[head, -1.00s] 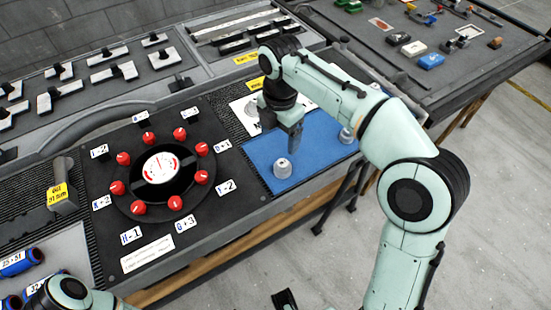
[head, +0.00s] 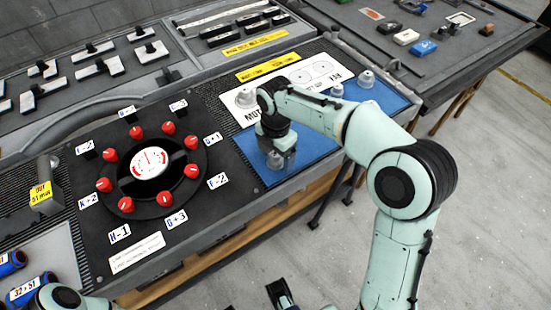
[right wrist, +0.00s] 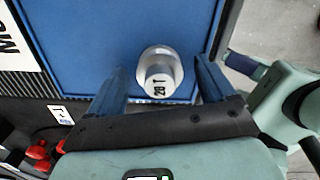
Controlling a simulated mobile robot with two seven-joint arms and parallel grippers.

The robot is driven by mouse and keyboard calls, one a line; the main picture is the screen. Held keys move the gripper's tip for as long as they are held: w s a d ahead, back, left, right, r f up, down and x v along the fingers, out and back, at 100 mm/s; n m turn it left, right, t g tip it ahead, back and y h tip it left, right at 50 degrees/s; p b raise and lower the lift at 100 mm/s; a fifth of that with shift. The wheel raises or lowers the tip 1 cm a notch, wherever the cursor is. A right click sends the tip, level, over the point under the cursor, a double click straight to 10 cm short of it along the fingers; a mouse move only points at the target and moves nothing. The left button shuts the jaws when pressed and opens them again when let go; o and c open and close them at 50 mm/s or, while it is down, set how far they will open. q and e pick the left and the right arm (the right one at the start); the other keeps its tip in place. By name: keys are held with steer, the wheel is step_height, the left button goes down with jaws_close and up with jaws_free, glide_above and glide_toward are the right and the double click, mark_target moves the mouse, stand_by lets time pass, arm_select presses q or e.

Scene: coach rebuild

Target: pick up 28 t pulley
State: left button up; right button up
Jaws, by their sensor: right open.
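The 28 T pulley is a silver stepped cylinder marked "28 T" and stands on the blue mat (head: 315,138). In the right wrist view the pulley (right wrist: 158,68) shows between the two finger tips of my right gripper (right wrist: 163,82), with a gap on each side. In the head view my right gripper (head: 276,152) points down at the near left part of the mat, and the fingers largely hide the pulley there. The right gripper is open and empty. Of my left arm, only a pale link shows at the lower left; I cannot make out its gripper.
Other silver pulleys stand at the mat's far right (head: 366,78) and on the white card (head: 245,97) behind. A black dial panel with red knobs (head: 104,185) lies to the left. A second bench with small parts (head: 406,37) stands at the back right.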

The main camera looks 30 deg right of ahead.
steer(key=c, duration=1.2)
